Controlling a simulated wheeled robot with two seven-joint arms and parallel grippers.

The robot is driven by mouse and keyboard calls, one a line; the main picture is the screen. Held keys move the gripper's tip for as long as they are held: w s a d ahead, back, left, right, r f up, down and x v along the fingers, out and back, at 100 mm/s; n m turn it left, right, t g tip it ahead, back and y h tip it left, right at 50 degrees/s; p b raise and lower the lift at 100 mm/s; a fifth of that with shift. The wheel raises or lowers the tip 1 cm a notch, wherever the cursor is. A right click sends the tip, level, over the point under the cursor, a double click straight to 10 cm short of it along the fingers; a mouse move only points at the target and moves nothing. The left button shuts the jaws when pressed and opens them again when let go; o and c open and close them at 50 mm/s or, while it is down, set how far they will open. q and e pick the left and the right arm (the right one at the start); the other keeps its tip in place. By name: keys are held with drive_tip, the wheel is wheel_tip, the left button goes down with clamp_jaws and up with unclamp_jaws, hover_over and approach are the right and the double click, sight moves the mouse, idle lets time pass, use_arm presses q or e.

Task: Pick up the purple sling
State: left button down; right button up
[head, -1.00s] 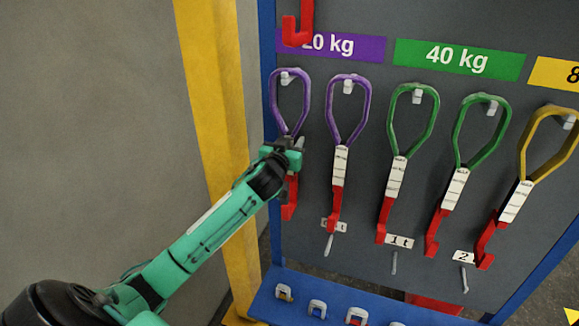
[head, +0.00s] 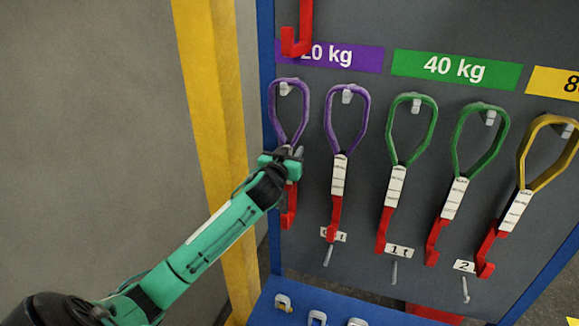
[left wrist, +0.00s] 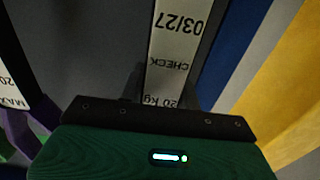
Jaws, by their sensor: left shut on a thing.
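Two purple slings hang under the purple 20 kg label. The left purple sling (head: 275,105) has its loop around the leftmost peg and a red hook at its lower end. My left gripper (head: 290,155) is shut on this sling at its tag, just below the loop. In the left wrist view the white tag (left wrist: 176,50) with "03/27" and "CHECK" stands between the fingers. The second purple sling (head: 328,118) hangs just to the right on its own peg. My right gripper does not show.
Green slings (head: 392,130) hang under the 40 kg label, and a yellow sling (head: 524,155) hangs at the right. A red hook (head: 303,30) is above the left sling. A yellow post (head: 215,130) stands left of the rack. A blue shelf (head: 262,312) with shackles lies below.

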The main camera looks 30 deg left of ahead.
use_arm(q)
drive_tip(key=shift+r, duration=0.15)
drive_tip(key=shift+r+b, duration=0.85)
drive_tip(key=shift+r, duration=0.8)
drive_tip(key=b, duration=0.5)
approach(287, 145)
drive_tip(key=shift+v, duration=2.6)
drive_tip(key=shift+d, duration=0.1)
